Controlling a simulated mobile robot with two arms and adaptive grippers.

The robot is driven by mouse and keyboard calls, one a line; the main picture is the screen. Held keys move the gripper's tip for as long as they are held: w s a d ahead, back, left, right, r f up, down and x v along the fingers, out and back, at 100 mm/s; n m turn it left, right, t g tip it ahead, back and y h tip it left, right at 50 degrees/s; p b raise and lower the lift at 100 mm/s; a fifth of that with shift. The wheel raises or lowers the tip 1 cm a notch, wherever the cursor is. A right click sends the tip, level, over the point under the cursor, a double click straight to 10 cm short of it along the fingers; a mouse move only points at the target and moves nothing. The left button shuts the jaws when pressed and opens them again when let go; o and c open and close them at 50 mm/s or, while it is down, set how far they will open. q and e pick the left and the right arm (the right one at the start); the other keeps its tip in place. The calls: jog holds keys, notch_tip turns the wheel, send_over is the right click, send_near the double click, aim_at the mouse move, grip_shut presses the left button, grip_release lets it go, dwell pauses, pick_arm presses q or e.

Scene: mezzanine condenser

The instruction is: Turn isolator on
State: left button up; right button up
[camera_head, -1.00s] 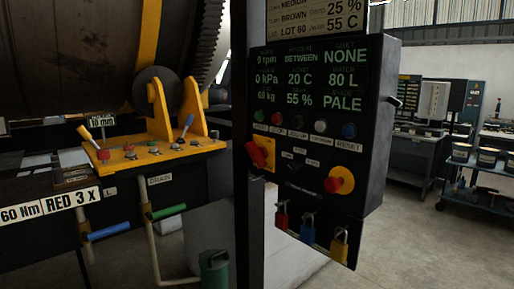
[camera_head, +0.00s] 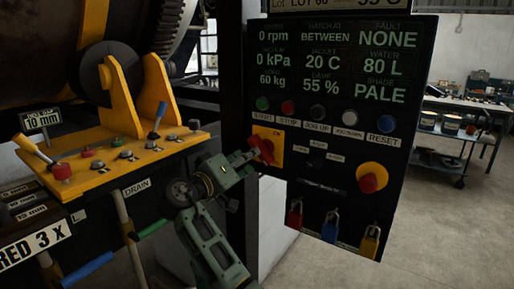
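The isolator is a red rotary handle (camera_head: 266,151) on a yellow plate (camera_head: 275,136), at the left side of the black control panel. The handle sits at a slant, from upper left to lower right. Small marks on the plate are too small to read surely. My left gripper (camera_head: 253,157) reaches up from the bottom and points right, with its fingertips at the left side of the red handle. Whether they touch or grip it, I cannot tell. The fingers partly cover the plate's lower left. My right gripper is not in view.
The panel (camera_head: 340,130) has a row of coloured buttons above the isolator, a red emergency knob (camera_head: 368,182) on yellow to the right, and padlocks (camera_head: 330,226) below. An orange shelf with levers (camera_head: 110,160) stands left. Floor at right is open.

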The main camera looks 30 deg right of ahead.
aim_at(260, 157)
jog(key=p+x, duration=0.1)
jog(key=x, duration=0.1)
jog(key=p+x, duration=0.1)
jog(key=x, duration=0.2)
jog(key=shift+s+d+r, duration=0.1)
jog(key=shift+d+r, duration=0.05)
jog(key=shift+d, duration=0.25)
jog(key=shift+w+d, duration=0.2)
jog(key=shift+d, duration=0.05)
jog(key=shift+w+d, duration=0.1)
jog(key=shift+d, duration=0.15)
pick_arm(q)
jog(key=s+r, duration=0.2)
jog(key=s, duration=0.1)
jog(key=shift+d+r, duration=0.25)
jog(key=shift+d, duration=0.15)
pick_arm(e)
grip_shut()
